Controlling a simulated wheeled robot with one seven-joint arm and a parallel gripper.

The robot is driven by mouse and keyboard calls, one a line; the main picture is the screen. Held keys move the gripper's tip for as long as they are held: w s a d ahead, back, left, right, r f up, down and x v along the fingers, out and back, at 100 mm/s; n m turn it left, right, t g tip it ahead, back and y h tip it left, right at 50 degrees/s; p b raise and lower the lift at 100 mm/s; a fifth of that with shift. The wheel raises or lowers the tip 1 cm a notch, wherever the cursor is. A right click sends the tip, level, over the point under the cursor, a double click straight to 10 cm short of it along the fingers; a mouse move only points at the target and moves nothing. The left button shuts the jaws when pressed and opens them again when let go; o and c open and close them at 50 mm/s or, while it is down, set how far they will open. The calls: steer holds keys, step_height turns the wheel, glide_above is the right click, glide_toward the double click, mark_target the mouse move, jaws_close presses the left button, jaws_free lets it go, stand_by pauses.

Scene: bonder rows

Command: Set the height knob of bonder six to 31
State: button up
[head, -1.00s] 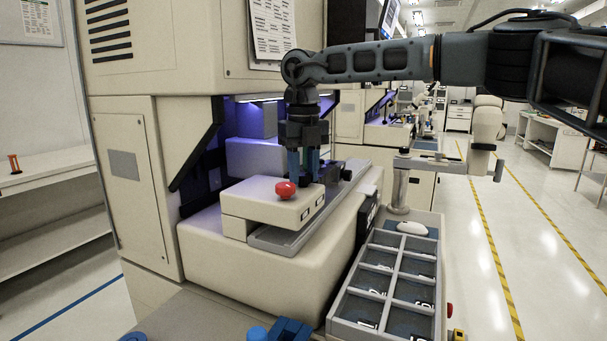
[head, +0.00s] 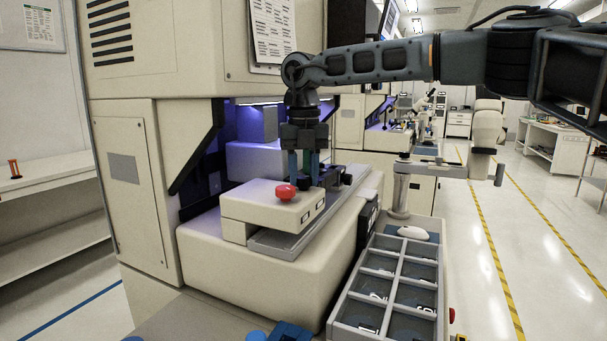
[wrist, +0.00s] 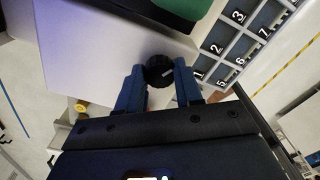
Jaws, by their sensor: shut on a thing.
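A black round knob (wrist: 159,71) sits between the two blue fingers of my gripper (wrist: 158,85) in the wrist view. The fingers are shut on it from both sides, and a small light mark shows on its rim. In the head view my gripper (head: 304,180) points down at the right end of the cream block on the bonder (head: 250,262), behind the red button. The knob is mostly hidden there behind the fingers. No scale value can be read in either view.
A red mushroom button (head: 286,192) stands on the cream block close to my fingers. A grey compartment tray (head: 346,309) with numbered cells lies at the right front. A microscope-like arm (head: 436,161) stands beyond it. The aisle at right is clear.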

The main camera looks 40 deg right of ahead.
mark_target(304, 177)
steer(key=o, duration=1)
steer(key=shift+o, duration=0.2)
steer(key=shift+r, duration=0.1)
step_height(304, 177, up, 8)
steer(key=shift+f+b, duration=0.2)
steer(key=shift+b, duration=0.2)
